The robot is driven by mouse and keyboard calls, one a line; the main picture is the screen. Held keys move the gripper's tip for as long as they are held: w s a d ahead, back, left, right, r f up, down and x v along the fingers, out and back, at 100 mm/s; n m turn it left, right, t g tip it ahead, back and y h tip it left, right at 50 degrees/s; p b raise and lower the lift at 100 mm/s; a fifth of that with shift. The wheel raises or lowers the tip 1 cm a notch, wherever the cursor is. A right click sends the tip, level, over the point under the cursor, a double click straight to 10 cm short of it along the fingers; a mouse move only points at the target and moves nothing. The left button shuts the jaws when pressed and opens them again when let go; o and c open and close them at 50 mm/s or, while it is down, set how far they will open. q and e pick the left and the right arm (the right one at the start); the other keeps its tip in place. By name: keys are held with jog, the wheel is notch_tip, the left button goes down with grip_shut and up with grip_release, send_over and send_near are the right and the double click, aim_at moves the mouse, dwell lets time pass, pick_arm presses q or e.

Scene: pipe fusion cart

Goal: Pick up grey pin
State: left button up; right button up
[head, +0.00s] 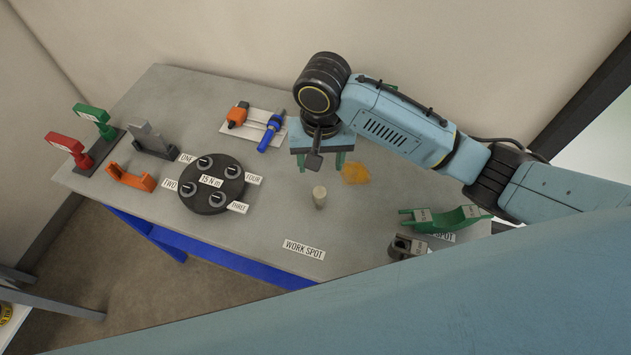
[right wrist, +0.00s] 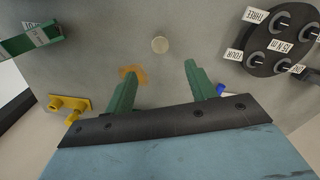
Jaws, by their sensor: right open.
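A small pale grey pin (head: 319,196), a short upright cylinder, stands on the grey table (head: 265,235). It also shows in the right wrist view (right wrist: 160,44), seen from above, beyond and between my fingers. My right gripper (head: 321,165) is over the table, behind the pin in the head view. Its two green fingers are apart with nothing between them, as the right wrist view (right wrist: 160,78) shows. The gripper does not touch the pin. My left gripper is not in view.
A black round plate (head: 212,206) with several sockets stands left of the pin. An orange patch (head: 355,173) lies right of the gripper. A green cradle (head: 445,218) and a dark block (head: 405,247) are at right. Bare table lies around the WORK SPOT label (head: 304,248).

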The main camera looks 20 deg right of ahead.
aim_at(320, 192)
jog(key=f, duration=0.3)
jog(key=shift+s+f, duration=0.25)
jog(key=shift+f, duration=0.1)
notch_tip(320, 192, down, 3)
jog(key=shift+r, duration=0.2)
jog(key=shift+w+f, duration=0.1)
jog(key=shift+f, duration=0.85)
notch_tip(320, 192, down, 4)
jog(key=shift+r, duration=0.25)
jog(key=shift+f, duration=0.2)
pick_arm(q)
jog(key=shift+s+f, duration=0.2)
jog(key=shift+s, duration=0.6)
pick_arm(e)
jog(key=shift+c, duration=0.5)
jog(key=c, duration=1)
